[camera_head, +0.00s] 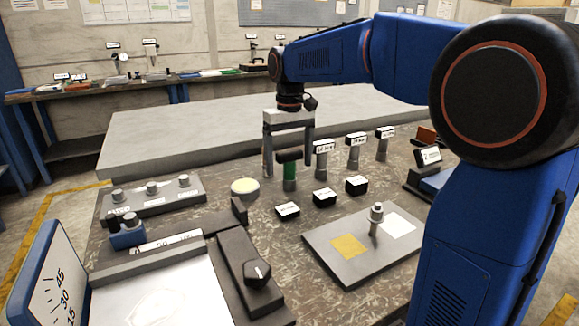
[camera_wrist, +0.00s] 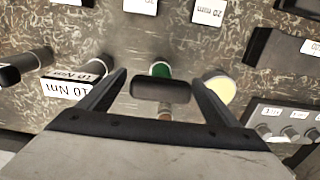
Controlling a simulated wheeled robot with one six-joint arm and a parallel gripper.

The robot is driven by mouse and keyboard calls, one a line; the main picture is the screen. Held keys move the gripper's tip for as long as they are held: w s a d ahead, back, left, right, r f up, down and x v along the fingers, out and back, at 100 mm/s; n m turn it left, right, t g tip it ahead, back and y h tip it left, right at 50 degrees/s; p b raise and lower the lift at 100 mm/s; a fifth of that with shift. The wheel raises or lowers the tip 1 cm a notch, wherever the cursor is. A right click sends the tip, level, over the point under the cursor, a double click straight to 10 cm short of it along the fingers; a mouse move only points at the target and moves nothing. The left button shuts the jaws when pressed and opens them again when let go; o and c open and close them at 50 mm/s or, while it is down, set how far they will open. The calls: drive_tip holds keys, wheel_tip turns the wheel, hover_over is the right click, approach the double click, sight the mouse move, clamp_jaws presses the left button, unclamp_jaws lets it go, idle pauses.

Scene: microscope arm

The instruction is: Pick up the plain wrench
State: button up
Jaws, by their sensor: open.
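In the wrist view the two fingers of my gripper (camera_wrist: 159,80) appear on either side of the wrench head, with a gap on each side. I cannot tell the exact height of the fingertips against the head.
Labelled grey wrenches (camera_head: 321,160) stand in a row just right of my gripper. Small black labelled blocks (camera_head: 324,197) lie in front. A pale yellow disc (camera_head: 245,187) is close on the left. A grey plate (camera_head: 350,271) with a peg is nearer the camera.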

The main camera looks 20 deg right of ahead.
sight(289, 172)
drive_tip(key=shift+s+f, duration=0.15)
drive_tip(key=shift+f, duration=1.95)
drive_tip(key=c, duration=1.6)
drive_tip(key=shift+r, duration=5.05)
